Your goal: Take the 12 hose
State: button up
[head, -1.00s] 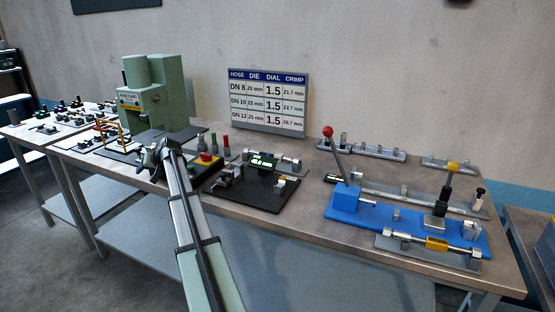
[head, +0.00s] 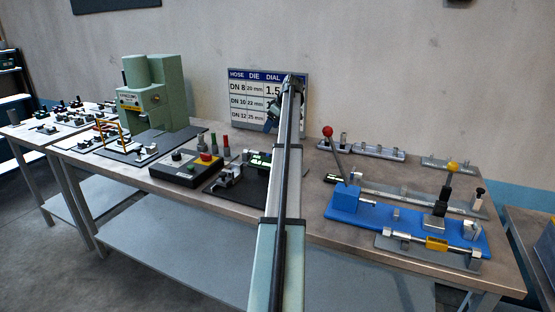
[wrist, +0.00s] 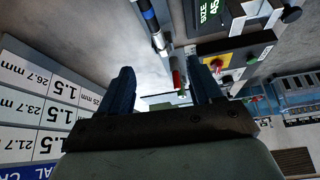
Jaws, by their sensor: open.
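No hose here carries a label I can read as 12, so I cannot tell which is the 12 hose. In the wrist view a dark rod with a blue band and silver end (wrist: 150,22) lies beyond my fingers; it may be a hose. A long silver rod (head: 412,199) lies behind the blue fixture, and another with a yellow block (head: 436,243) lies on the grey tray in front. My gripper (wrist: 164,88) is open and empty. In the head view it is raised in front of the sign (head: 248,100), with its fingertips partly hidden by the arm.
A green press (head: 165,92) and a control box (head: 185,168) with a red button stand left. Small fittings crowd the far-left table. A grey rack (head: 365,150) lies along the wall.

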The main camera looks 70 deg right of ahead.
jog(key=s+d+f+n+g, duration=0.1)
jog(key=s+d+f, duration=0.1)
jog(key=s, duration=0.5)
jog(key=shift+y, duration=0.4)
jog(key=x, duration=0.8)
jog(key=shift+w, duration=0.15)
jog(key=shift+s+x, duration=0.2)
jog(key=shift+x, duration=2.4)
jog(key=shift+c, duration=0.5)
jog(key=shift+s, duration=0.1)
grip_shut()
